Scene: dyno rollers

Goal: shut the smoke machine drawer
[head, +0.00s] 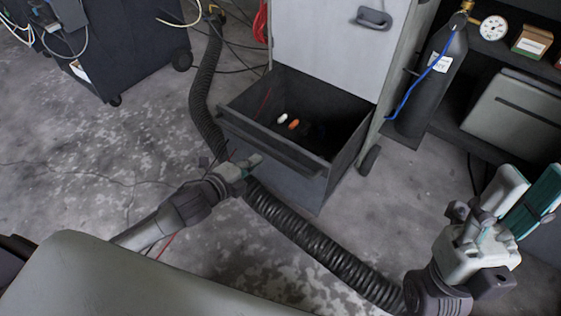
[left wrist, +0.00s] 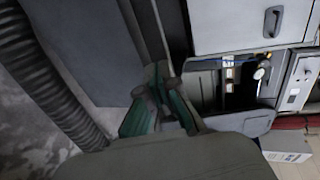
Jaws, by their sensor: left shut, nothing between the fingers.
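The smoke machine drawer (head: 312,184) is a dark grey box pulled out from under a light grey cabinet panel (head: 330,35) in the head view. Its top is open, and a white and an orange item lie inside. My left gripper (head: 252,163) is shut and empty, by the outer side of the drawer front; I cannot tell whether it touches. In the left wrist view its green fingers (left wrist: 160,108) are close to the dark grey drawer panel (left wrist: 85,50). My right gripper (head: 530,205) is open and empty at the lower right, away from the drawer.
A black ribbed hose (head: 325,250) runs along the floor past the drawer front. A gas cylinder (head: 432,80) with a gauge and a shelf stand at the right. A dark wheeled cabinet (head: 130,45) is at the upper left. Floor at the left is mostly clear.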

